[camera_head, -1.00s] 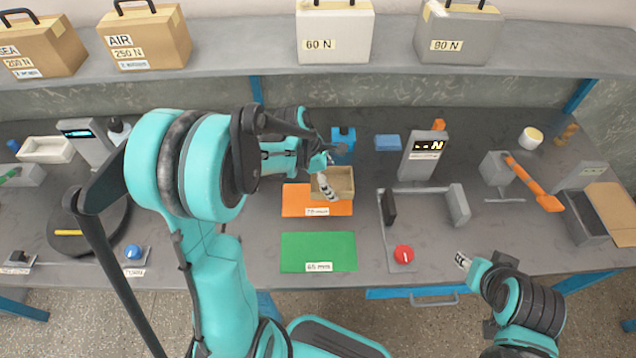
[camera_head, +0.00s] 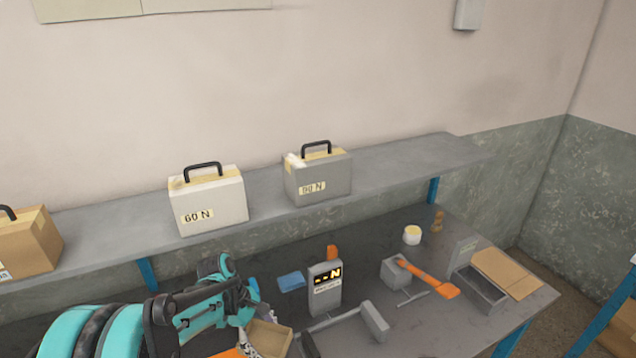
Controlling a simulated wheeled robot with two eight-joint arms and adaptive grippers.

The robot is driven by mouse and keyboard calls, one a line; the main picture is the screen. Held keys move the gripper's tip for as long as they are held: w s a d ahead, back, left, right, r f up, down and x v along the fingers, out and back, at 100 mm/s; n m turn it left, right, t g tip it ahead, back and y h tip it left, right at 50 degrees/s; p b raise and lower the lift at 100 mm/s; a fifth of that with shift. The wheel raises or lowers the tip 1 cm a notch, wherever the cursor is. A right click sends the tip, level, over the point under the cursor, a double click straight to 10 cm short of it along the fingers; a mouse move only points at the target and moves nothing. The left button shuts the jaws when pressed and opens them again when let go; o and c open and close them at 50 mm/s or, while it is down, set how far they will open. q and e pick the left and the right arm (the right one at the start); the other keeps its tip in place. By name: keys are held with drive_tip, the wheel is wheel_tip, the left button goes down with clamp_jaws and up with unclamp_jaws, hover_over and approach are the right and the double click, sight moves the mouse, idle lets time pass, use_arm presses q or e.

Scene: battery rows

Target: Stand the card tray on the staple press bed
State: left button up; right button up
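A tan open-topped tray (camera_head: 272,338), which looks like the card tray, shows at the bottom edge, partly cut off. My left gripper (camera_head: 249,342) is at the tray's left side, with its fingers pointing down. The frame edge and the arm hide whether the fingers are closed on its wall. A grey device with a long orange lever (camera_head: 430,279), which looks like the staple press, stands to the right on the bench. Its bed is hard to make out at this angle. My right gripper is out of view.
A grey post with a display (camera_head: 325,285) and a grey bracket fixture (camera_head: 374,322) stand between tray and lever device. A blue block (camera_head: 291,281) lies behind. A shelf (camera_head: 380,170) with cases overhangs the back.

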use_arm(q)
drive_tip(key=s+m+g+y, duration=0.1)
drive_tip(key=m, duration=0.2)
drive_tip(key=a+f+m+g, duration=0.1)
drive_tip(key=m, duration=0.2)
drive_tip(key=s+a+f+m+g+y, duration=0.1)
drive_tip(key=m, duration=0.3)
drive_tip(key=shift+s+a+f+y, duration=0.1)
drive_tip(key=shift+s+f+y, duration=0.05)
drive_tip(key=shift+s+y, duration=0.15)
drive_tip(key=m, duration=0.1)
drive_tip(key=a+m+y, duration=0.1)
drive_tip(key=m, duration=0.1)
drive_tip(key=s+m, duration=0.1)
drive_tip(key=m, duration=0.1)
drive_tip(key=shift+s+a+f+y, duration=0.1)
drive_tip(key=shift+a+f+y, duration=0.05)
drive_tip(key=shift+f+y, duration=0.2)
